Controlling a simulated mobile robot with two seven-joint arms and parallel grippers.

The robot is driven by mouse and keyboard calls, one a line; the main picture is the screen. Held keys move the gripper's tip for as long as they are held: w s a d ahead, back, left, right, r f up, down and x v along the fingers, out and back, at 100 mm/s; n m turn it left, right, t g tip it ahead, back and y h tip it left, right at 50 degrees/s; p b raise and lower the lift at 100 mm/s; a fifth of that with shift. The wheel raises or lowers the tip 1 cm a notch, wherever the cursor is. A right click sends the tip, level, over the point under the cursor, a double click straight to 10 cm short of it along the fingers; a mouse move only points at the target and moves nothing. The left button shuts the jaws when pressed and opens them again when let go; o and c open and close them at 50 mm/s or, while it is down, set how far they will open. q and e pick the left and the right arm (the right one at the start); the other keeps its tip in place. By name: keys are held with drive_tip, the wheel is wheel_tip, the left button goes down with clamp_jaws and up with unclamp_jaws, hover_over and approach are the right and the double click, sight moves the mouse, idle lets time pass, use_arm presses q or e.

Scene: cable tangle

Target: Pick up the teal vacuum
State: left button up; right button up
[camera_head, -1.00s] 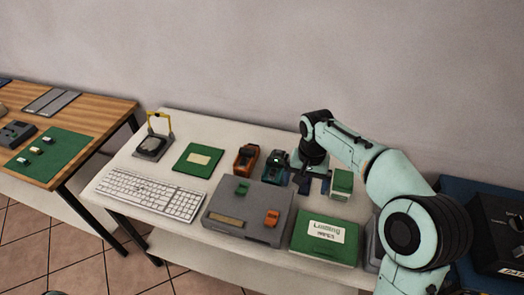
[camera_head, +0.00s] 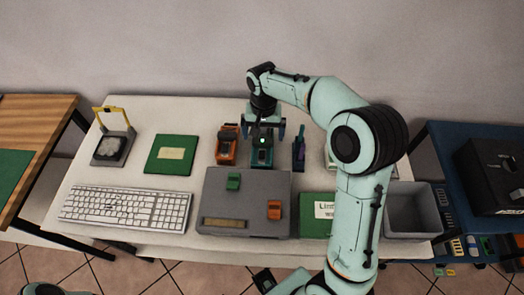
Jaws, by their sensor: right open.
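The gripper's wrist hides the vacuum's far end. My left gripper is not in view.
A grey case (camera_head: 218,205) lies in front. A green box (camera_head: 316,213), a grey bin (camera_head: 412,222), a keyboard (camera_head: 125,208) and a green book (camera_head: 171,155) share the table (camera_head: 140,242).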

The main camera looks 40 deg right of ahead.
sight(262, 143)
drive_tip(key=shift+w+f, duration=0.1)
drive_tip(key=shift+f, duration=0.7)
wheel_tip(262, 143, down, 5)
drive_tip(key=shift+f, duration=0.15)
drive_tip(key=c, duration=1.2)
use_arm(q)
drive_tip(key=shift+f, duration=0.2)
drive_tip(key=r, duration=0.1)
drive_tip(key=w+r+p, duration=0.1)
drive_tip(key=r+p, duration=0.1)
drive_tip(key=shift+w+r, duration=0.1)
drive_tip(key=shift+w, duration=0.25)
use_arm(e)
wheel_tip(262, 143, up, 20)
drive_tip(key=shift+r, duration=0.1)
